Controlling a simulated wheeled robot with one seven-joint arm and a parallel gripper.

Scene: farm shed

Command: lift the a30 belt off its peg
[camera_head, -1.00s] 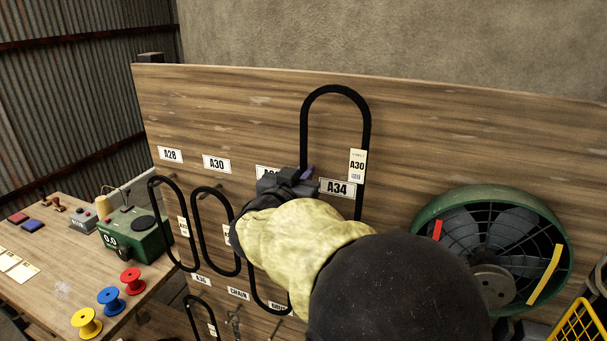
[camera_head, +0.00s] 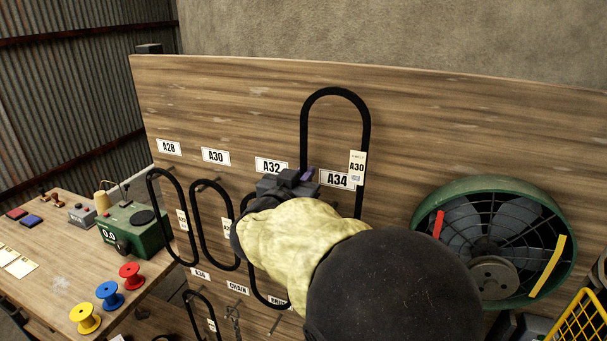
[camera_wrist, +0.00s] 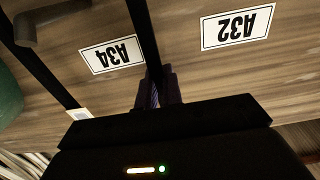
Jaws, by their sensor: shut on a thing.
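The black belt loop (camera_head: 335,91) with a white A30 tag (camera_head: 357,167) stands upright before the wooden board, its top above the label row. My gripper (camera_head: 306,176) is shut on its left strand, beside the A34 label (camera_head: 336,179). No peg shows inside its upper bend; its lower end is hidden behind my arm. In the wrist view, the fingers (camera_wrist: 157,90) close on one strand (camera_wrist: 144,35) between the upside-down A34 and A32 labels. Under the A30 label (camera_head: 215,156), another black belt (camera_head: 199,225) hangs on a peg (camera_head: 207,181).
One belt (camera_head: 156,215) hangs under A28; another is partly hidden by my arm under A32 (camera_head: 271,167). A green fan (camera_head: 428,215) and a yellow basket (camera_head: 580,325) stand at right. A bench with spools (camera_head: 131,276) is at left. The board's upper part is clear.

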